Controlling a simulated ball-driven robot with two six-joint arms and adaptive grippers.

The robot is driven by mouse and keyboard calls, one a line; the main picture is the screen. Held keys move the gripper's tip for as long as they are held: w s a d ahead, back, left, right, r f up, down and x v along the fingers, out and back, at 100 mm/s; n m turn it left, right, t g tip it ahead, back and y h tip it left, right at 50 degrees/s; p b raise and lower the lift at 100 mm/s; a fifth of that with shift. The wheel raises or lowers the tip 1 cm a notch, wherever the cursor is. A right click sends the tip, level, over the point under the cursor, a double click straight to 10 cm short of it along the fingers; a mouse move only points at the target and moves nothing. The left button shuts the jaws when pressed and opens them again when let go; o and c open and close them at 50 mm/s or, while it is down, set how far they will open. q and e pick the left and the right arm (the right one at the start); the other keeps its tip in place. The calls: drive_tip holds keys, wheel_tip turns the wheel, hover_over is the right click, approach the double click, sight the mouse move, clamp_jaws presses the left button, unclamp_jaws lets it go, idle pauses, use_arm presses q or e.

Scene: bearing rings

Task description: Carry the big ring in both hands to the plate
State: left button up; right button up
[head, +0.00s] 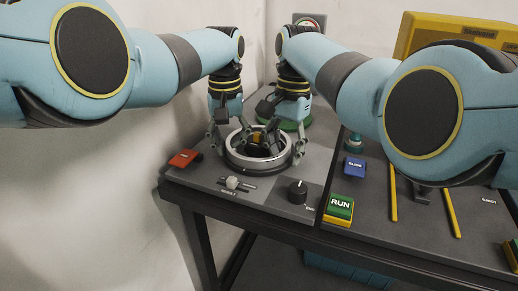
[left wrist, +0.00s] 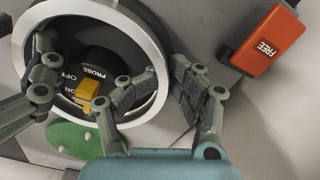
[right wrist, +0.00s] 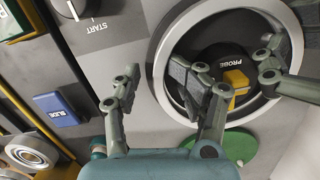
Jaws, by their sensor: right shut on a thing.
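The big ring (head: 231,160), a wide silvery ring, stands around the black PROBE knob with its yellow pointer (head: 257,137) on the grey bench panel. My left gripper (left wrist: 164,78) straddles the ring's wall (left wrist: 158,47), one finger inside and one outside, shut on it. My right gripper (right wrist: 152,72) straddles the opposite side of the ring (right wrist: 166,45) and is shut on it. A green round plate (head: 290,125) lies behind the ring, partly hidden by my right arm; it also shows in the left wrist view (left wrist: 75,139). I cannot tell whether the ring touches the panel.
A red FREE block (head: 184,158) is left of the ring. A slider (head: 232,183) and a black START knob (head: 298,190) are in front. A wall closes the left.

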use_arm(q)
wheel_tip(320, 180, up, 7)
drive_tip(key=shift+f, duration=0.1)
use_arm(e)
drive_tip(key=shift+s+d+f, duration=0.2)
drive_tip(key=shift+f, duration=0.2)
use_arm(q)
drive_tip(key=shift+r, duration=0.5)
use_arm(e)
drive_tip(key=shift+r, duration=0.1)
use_arm(q)
drive_tip(key=shift+w+d, duration=0.1)
use_arm(e)
drive_tip(key=r, duration=0.5)
drive_tip(key=w+r, duration=0.1)
drive_tip(key=r, duration=0.2)
drive_tip(key=shift+w+d+r, duration=0.1)
drive_tip(key=shift+r, duration=0.1)
